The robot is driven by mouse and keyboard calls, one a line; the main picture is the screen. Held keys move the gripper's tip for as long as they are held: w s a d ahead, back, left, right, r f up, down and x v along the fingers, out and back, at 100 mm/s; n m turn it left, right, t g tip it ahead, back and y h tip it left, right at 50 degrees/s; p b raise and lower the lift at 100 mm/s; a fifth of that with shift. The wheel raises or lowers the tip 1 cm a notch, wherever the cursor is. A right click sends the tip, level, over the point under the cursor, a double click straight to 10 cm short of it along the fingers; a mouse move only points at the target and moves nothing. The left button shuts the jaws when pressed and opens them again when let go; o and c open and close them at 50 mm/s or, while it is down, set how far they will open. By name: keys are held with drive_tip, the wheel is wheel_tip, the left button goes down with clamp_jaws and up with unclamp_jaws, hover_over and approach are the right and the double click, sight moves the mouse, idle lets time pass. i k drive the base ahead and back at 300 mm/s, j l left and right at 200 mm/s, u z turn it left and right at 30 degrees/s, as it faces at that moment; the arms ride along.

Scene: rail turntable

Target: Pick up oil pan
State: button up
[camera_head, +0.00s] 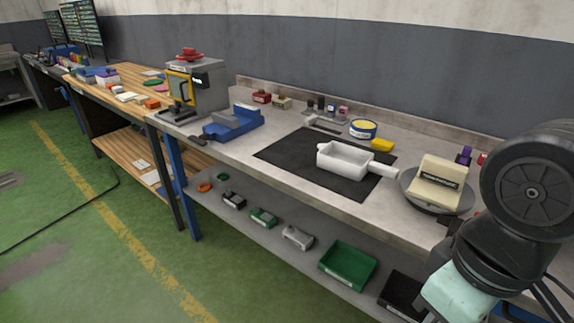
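The likely oil pan is a white, open rectangular pan (342,167) with a stubby handle pointing right. It sits upright on a black mat (285,151) on the grey workbench. Its inside looks empty. My arm fills the lower right of the picture, to the right of the pan and apart from it. I cannot make out my gripper's fingers in this view.
A cream block on a round dark turntable (437,203) stands right of the pan, near my arm. A yellow sponge-like block (382,145) and a round yellow-blue tin (363,128) lie behind. A blue vise (234,123) is left.

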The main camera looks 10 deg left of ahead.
sight(358, 164)
drive_tip(key=u, duration=0.25)
drive_tip(key=k+l+z, duration=0.2)
drive_tip(key=z, duration=1.05)
drive_tip(key=u, duration=1.3)
drive_tip(key=i+l+u, duration=0.15)
drive_tip(key=i+u, duration=0.35)
drive_tip(key=i+l+u, duration=0.45)
drive_tip(key=j, duration=0.1)
